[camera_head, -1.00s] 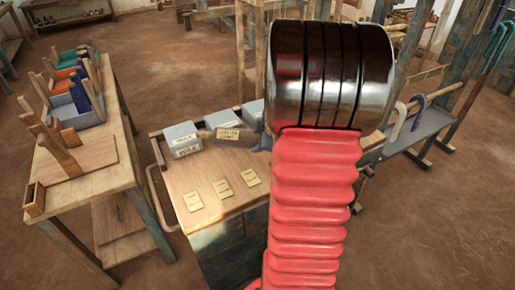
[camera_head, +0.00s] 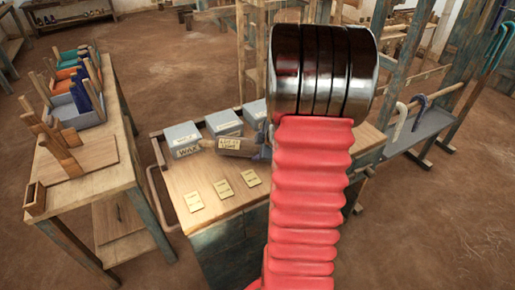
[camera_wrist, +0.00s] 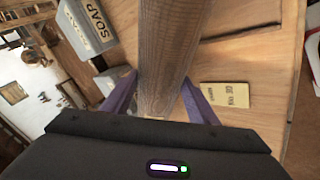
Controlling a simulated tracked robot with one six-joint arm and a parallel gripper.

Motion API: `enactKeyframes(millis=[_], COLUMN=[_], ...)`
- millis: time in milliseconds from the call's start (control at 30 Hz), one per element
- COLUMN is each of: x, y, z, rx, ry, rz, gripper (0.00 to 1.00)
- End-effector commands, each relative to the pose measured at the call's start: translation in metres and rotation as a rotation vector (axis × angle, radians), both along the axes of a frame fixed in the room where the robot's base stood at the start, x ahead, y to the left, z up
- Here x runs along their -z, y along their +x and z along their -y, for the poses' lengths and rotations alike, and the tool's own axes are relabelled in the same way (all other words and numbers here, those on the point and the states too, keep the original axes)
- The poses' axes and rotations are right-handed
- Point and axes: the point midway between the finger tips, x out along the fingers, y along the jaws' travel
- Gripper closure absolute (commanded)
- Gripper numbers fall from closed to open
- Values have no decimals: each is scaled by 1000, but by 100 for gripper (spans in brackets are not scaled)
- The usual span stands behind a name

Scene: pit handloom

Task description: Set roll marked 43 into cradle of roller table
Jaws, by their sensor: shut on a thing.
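My gripper (camera_wrist: 162,90) has purple fingers on both sides of a round wooden roll (camera_wrist: 172,45) and is shut on it. My arm hides the roll's right part and most of the gripper.
The wooden cart top (camera_head: 208,176) below holds yellow cards (camera_head: 222,189) and grey boxes (camera_head: 182,138) at its back edge. A wooden bench (camera_head: 88,184) with trays stands left. A grey bench (camera_head: 425,128) with hooked canes stands right.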

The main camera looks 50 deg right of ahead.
Motion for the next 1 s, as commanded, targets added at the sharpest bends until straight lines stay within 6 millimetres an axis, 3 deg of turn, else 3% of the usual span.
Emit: enactKeyframes(millis=[600, 633, 900, 1000], x=[6, 7, 6, 7], y=[0, 0, 0, 0], z=[1, 1, 1, 1], rx=[2, 2, 2, 2], ry=[-1, -1, -1, -1], rz=[2, 0, 0, 0], gripper=[90, 46, 28, 28])
